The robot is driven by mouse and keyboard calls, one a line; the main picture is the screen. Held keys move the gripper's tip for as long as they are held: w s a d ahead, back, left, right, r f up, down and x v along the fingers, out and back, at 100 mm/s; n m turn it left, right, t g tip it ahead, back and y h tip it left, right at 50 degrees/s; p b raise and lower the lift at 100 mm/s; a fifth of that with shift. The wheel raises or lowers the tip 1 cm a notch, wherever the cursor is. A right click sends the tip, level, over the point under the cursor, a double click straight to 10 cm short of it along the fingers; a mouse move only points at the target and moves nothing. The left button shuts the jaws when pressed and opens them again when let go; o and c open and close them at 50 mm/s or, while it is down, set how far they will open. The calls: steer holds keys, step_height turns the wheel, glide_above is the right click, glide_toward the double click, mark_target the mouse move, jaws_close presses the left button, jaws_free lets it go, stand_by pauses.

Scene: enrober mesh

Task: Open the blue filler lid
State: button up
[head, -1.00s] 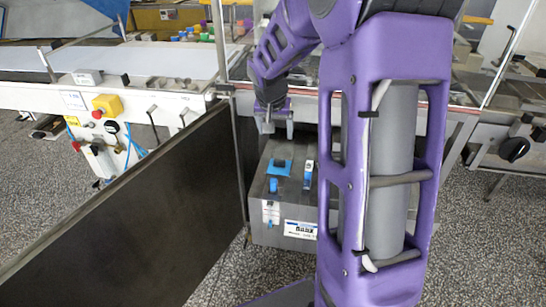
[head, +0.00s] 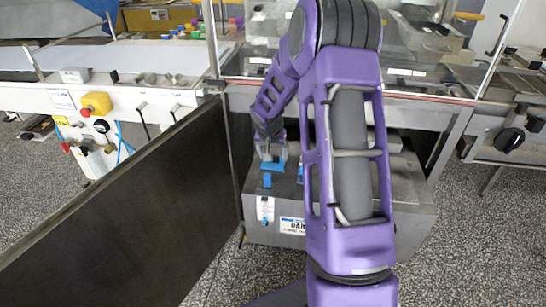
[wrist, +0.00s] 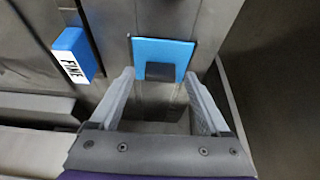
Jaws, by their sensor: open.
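The blue filler lid (wrist: 176,47) is a flat blue square with a dark tab at its near edge. It lies on the grey metal box; it also shows in the head view (head: 278,167), partly covered by my gripper. My gripper (wrist: 160,76) is open and empty, pointing down at the box. In the wrist view its fingertips are on either side of the lid's near edge and dark tab. In the head view my gripper (head: 270,158) is right over the lid. I cannot tell whether the fingers touch it.
A blue block labelled FINE (wrist: 74,54) stands left of the lid in the wrist view. A small blue piece (head: 267,180) sits at the box's (head: 400,197) front. A dark panel (head: 130,200) stands close on the left. Machine frames (head: 430,95) lie behind.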

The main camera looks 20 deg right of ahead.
steer(key=shift+w+d+f, duration=0.1)
steer(key=shift+w+f, duration=0.05)
steer(key=shift+f, duration=0.15)
jaws_close()
stand_by(1.3)
